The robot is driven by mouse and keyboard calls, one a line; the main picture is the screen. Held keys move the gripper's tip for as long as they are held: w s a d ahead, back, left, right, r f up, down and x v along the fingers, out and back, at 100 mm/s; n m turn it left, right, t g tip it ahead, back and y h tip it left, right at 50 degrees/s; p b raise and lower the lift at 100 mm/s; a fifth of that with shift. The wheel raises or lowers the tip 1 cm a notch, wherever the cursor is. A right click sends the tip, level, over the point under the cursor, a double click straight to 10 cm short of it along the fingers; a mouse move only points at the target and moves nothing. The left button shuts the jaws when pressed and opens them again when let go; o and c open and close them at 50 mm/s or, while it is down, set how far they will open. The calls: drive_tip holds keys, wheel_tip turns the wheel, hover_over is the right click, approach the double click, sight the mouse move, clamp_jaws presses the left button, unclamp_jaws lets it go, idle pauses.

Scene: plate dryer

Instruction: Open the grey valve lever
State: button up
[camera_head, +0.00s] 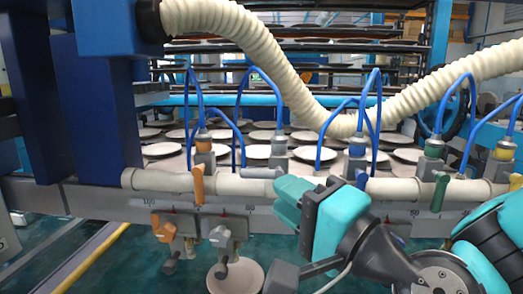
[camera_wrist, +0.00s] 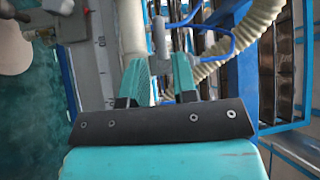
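The grey valve lever (camera_head: 262,173) lies sideways along the cream pipe, just below a grey valve fitting, in the head view. My teal gripper (camera_head: 289,194) is right beside its right end. In the wrist view my gripper (camera_wrist: 160,72) shows two teal fingers apart, with a gap between them. A grey lever-like part (camera_wrist: 160,38) shows ahead of that gap, beyond the fingertips. Nothing is visibly held. Whether a finger touches the lever cannot be told.
An orange lever (camera_head: 198,185) hangs to the left and a green lever (camera_head: 440,190) to the right. Lower grey (camera_head: 221,238) and orange (camera_head: 163,228) valves sit below the rail. Blue hoses and a ribbed cream hose (camera_head: 285,70) hang overhead. Plates fill the racks behind.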

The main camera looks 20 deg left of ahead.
sight(258, 178)
drive_tip(key=p+x, duration=0.1)
drive_tip(key=x, duration=0.1)
drive_tip(key=p+x, duration=0.1)
drive_tip(key=x, duration=0.1)
drive_tip(key=shift+w+a+r+p, duration=0.15)
drive_tip(key=shift+a+r+p, duration=0.15)
drive_tip(key=shift+p, duration=0.05)
drive_tip(key=shift+w+a+f+p, duration=0.15)
drive_tip(key=shift+w+a+p, duration=0.2)
drive_tip(key=shift+a, duration=0.25)
clamp_jaws()
drive_tip(key=shift+r+n+h+p, duration=0.25)
drive_tip(key=shift+n+h+p, duration=0.05)
drive_tip(key=shift+p, duration=0.65)
drive_tip(key=shift+n+g+p, duration=0.3)
drive_tip(key=shift+p, duration=0.5)
drive_tip(key=shift+d+f+n+g+h+p, duration=0.1)
drive_tip(key=shift+f+n+g+h+p, duration=0.3)
drive_tip(key=shift+p, duration=0.5)
drive_tip(key=shift+f, duration=0.2)
